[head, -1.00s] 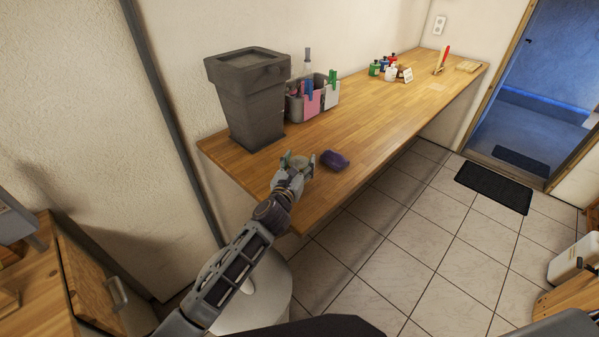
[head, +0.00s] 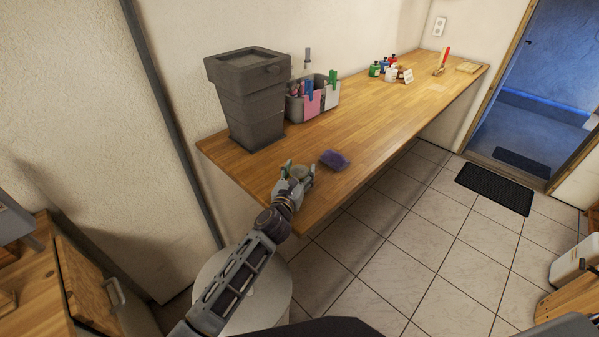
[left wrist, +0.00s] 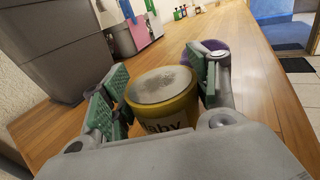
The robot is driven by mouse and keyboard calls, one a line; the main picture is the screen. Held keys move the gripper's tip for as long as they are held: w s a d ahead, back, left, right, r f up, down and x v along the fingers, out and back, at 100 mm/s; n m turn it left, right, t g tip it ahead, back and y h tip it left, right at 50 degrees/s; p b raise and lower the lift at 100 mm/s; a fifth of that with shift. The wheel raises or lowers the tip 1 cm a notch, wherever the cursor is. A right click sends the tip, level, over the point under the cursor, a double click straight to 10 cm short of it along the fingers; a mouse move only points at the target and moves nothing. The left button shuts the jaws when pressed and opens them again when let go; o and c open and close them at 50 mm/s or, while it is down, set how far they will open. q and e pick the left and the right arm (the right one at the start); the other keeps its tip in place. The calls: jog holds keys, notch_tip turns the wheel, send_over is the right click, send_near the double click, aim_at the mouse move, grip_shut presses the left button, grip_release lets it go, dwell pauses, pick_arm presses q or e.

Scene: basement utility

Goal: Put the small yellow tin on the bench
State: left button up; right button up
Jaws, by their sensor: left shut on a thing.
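The small yellow tin (left wrist: 162,100) has a greyish lid and dark lettering on its side. My left gripper (left wrist: 158,92) is shut on it, with green finger pads on either side. The tin stands upright over the near end of the wooden bench (head: 365,125). I cannot tell whether its base touches the bench top. In the head view the tin (head: 299,171) shows small between the fingers of the left gripper (head: 295,175). My right gripper is not in view.
A purple object (head: 334,160) lies just beyond the gripper. A dark grey bin (head: 250,95) and a grey caddy (head: 325,98) with pens and cloths stand by the wall. Small bottles (head: 383,68) stand farther along. The bench's middle is clear.

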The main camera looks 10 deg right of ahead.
pick_arm(q)
jog(key=o, duration=1.2)
jog(key=shift+r, duration=0.1)
jog(key=shift+v, duration=6)
